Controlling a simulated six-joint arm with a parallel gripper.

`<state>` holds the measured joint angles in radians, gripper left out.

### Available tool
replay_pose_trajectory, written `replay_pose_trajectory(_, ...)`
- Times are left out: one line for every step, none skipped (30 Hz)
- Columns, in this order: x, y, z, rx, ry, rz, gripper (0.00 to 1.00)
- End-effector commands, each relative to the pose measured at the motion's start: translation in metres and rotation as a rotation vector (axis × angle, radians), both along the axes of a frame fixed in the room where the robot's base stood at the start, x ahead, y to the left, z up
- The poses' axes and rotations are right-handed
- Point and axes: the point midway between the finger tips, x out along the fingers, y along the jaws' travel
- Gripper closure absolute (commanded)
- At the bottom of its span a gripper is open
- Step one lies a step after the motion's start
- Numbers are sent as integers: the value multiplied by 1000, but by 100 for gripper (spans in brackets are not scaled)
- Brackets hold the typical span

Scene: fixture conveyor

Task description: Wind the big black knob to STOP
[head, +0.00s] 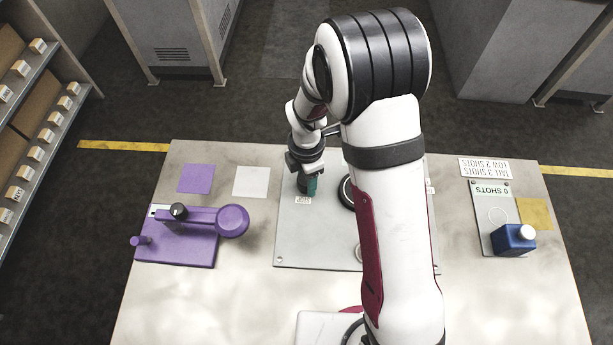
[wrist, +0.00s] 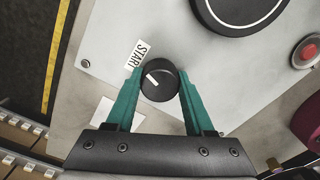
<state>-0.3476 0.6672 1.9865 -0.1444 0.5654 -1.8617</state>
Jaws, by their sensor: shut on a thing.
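A round black knob (wrist: 160,88) with a white pointer line sits on a light grey panel (wrist: 120,20). Its pointer is toward the upper left in the wrist view, roughly the side of the START label (wrist: 137,54). My gripper (wrist: 161,76) has its teal fingers on either side of this knob and is shut on it. In the head view my gripper (head: 308,186) is at the panel's left part and hides the knob. A larger black disc (wrist: 218,18) with a white ring is beside it, partly cut off. I see no STOP label.
A red button (wrist: 306,50) is on the panel. A purple fixture (head: 175,250) with its own black knob (head: 179,211) stands left on the table. My arm covers the panel's right part.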

Motion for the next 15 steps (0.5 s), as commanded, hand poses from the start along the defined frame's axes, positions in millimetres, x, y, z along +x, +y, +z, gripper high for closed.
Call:
replay_pose_trajectory(0, 0, 0, 0, 0, -42, 100)
replay_pose_trajectory(0, 0, 0, 0, 0, -71, 100)
replay_pose_trajectory(0, 0, 0, 0, 0, -109, 100)
replay_pose_trajectory(0, 0, 1, 0, 0, -138, 100)
replay_pose_trajectory(0, 0, 1, 0, 0, -166, 100)
replay_pose_trajectory(0, 0, 1, 0, 0, -205, 100)
replay_pose_trajectory(0, 0, 1, 0, 0, -233, 100)
replay_pose_trajectory(0, 0, 1, 0, 0, -262, 100)
replay_pose_trajectory(0, 0, 1, 0, 0, -300, 100)
replay_pose_trajectory(0, 0, 1, 0, 0, -328, 100)
replay_pose_trajectory(0, 0, 1, 0, 0, -357, 100)
replay_pose_trajectory(0, 0, 1, 0, 0, -395, 100)
replay_pose_trajectory(0, 0, 1, 0, 0, -423, 100)
replay_pose_trajectory(0, 0, 1, 0, 0, -451, 100)
replay_pose_trajectory(0, 0, 1, 0, 0, -490, 100)
